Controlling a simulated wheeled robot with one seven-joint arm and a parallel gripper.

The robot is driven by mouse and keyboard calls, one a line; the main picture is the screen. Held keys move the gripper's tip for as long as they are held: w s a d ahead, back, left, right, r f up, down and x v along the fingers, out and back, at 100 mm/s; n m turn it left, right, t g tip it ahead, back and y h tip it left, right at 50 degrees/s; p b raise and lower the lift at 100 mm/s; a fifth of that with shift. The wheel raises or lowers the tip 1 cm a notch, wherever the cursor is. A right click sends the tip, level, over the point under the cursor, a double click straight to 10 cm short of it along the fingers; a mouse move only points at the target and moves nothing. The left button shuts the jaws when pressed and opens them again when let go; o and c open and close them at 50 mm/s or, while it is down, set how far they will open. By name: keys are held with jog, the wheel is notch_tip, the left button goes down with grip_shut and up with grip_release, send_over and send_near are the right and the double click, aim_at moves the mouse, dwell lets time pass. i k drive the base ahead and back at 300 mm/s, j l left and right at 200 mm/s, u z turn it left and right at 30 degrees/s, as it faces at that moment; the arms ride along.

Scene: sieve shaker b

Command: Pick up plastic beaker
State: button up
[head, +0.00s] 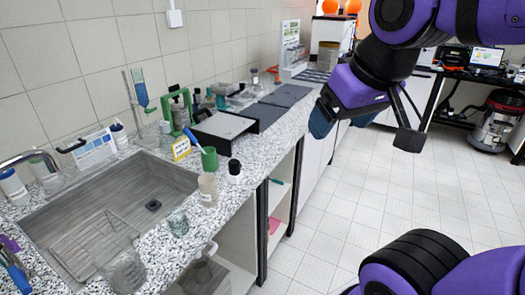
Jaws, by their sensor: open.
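Two clear beakers stand on the speckled counter's front strip by the sink: a small beaker (178,223) near the sink's right front corner, and a larger beaker (121,268) at the lower left. I cannot tell which is plastic. My gripper (364,132) is open and empty. It hangs over the floor side at the upper right, well apart from both beakers.
The sink (150,190) holds a wire rack (95,243). Near the small beaker are a pale bottle (207,190), a green mug (209,158) and a black-capped bottle (234,170). A balance-like tray (222,124) sits behind.

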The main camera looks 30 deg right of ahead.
aim_at(116, 257)
jog(key=u, duration=0.85)
jog(key=j+u, duration=0.35)
jog(key=i+j+u, duration=0.1)
jog(key=j+u, duration=0.3)
jog(key=j, duration=0.15)
